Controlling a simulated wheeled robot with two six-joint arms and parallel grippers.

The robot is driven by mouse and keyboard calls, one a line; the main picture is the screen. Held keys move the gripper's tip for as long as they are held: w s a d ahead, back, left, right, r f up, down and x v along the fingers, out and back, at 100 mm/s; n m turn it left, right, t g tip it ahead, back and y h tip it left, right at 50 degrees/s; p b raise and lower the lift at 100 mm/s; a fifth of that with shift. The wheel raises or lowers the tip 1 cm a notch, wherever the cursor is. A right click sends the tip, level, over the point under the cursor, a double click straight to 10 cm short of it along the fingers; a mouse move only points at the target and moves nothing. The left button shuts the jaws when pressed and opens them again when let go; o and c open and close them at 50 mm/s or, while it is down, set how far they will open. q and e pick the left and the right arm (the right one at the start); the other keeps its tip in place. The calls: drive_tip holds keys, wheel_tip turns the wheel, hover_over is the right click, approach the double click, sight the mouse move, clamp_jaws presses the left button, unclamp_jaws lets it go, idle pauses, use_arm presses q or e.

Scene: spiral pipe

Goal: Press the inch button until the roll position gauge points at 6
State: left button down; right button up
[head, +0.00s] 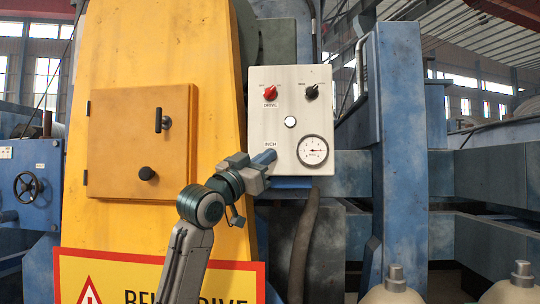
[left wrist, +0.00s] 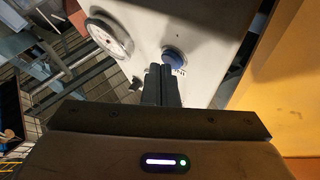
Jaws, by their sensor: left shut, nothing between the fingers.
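A pale control panel (head: 262,100) stands beside the yellow housing. The round roll position gauge (head: 313,151) is at its lower right, its red needle pointing about right; its numerals are too small to read. It also shows in the left wrist view (left wrist: 110,34). The blue inch button (left wrist: 174,57) shows just beyond my left fingertips in the left wrist view; in the head view my gripper mostly hides it under the INCH label. My left gripper (head: 264,158) is shut and empty, its tips (left wrist: 160,72) close to the button. Whether they touch cannot be told. My right gripper is out of view.
The panel also has a red DRIVE knob (head: 269,92), a black knob (head: 312,92) and a white round lamp or button (head: 290,122). A yellow cabinet door (head: 115,130) is to the left. A blue post (head: 405,150) stands right of the panel.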

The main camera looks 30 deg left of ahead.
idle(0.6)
use_arm(q)
drive_tip(key=shift+s+d, duration=0.3)
drive_tip(key=shift+s, duration=0.3)
drive_tip(key=s, duration=0.1)
drive_tip(key=s+d, duration=0.1)
drive_tip(key=s, duration=0.1)
drive_tip(key=s+d, duration=0.1)
drive_tip(key=shift+s+d, duration=0.15)
drive_tip(key=shift+s, duration=0.05)
idle(1.0)
